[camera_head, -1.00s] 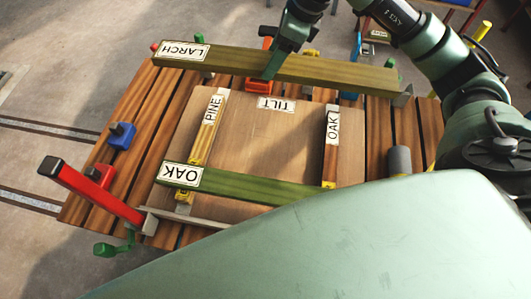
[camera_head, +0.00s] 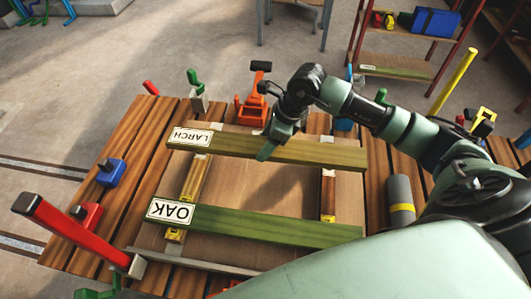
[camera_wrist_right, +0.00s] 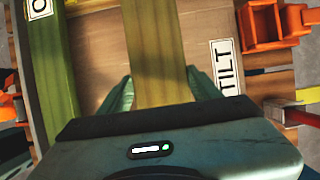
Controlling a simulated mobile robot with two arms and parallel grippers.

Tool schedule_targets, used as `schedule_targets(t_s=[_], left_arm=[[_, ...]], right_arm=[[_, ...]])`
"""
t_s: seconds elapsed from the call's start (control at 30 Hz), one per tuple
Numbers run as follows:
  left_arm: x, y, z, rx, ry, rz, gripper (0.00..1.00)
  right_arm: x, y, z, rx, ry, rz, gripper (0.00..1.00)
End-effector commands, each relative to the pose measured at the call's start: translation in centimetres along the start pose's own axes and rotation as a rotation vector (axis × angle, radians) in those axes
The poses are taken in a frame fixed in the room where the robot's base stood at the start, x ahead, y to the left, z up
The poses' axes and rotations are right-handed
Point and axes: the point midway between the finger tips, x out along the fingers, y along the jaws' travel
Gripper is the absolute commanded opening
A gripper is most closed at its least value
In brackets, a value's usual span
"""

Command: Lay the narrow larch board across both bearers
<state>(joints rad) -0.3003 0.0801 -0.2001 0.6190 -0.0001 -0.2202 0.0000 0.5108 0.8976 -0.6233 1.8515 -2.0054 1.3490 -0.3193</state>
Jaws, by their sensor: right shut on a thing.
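The narrow green larch board (camera_head: 235,144), labelled LARCH at its left end, spans above the far ends of the pine bearer (camera_head: 193,180) and the oak bearer (camera_head: 328,197). My right gripper (camera_head: 272,146) is shut on the board near its middle. In the right wrist view the larch board (camera_wrist_right: 155,45) runs between the fingers (camera_wrist_right: 160,92). I cannot tell whether it touches the bearers or hovers just above them. Another green board, labelled OAK (camera_head: 250,225), lies across the near part of both bearers, roughly parallel. My left gripper is not in view.
A brown panel (camera_head: 265,195) under the bearers lies on a slatted wooden bench (camera_head: 130,160). Red clamps (camera_head: 70,232), a blue block (camera_head: 111,172) and an orange holder (camera_head: 252,110) sit around it. The TILT label (camera_wrist_right: 228,65) shows in the wrist view.

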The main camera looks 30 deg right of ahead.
Motion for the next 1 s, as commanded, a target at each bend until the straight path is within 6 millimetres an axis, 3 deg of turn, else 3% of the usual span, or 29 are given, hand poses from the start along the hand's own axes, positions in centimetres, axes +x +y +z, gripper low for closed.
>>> schedule_targets(t_s=[0.27, 0.53, 0.9, 0.93, 1.0], left_arm=[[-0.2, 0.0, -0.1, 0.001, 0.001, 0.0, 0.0], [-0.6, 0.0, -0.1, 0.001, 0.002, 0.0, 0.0], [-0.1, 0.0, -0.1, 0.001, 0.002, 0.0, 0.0], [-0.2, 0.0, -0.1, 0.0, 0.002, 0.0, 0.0], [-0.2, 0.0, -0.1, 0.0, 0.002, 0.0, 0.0]], right_arm=[[1.7, -0.1, -0.6, 0.0, -0.004, -0.002, 0.0], [5.0, -0.1, -2.0, 0.0, -0.003, -0.001, 0.0], [5.5, -0.1, -2.2, -0.001, -0.004, -0.003, 0.0], [5.5, -0.1, -2.3, -0.001, -0.001, -0.001, 0.69], [5.5, 0.0, -2.2, -0.001, 0.0, -0.001, 0.85]])
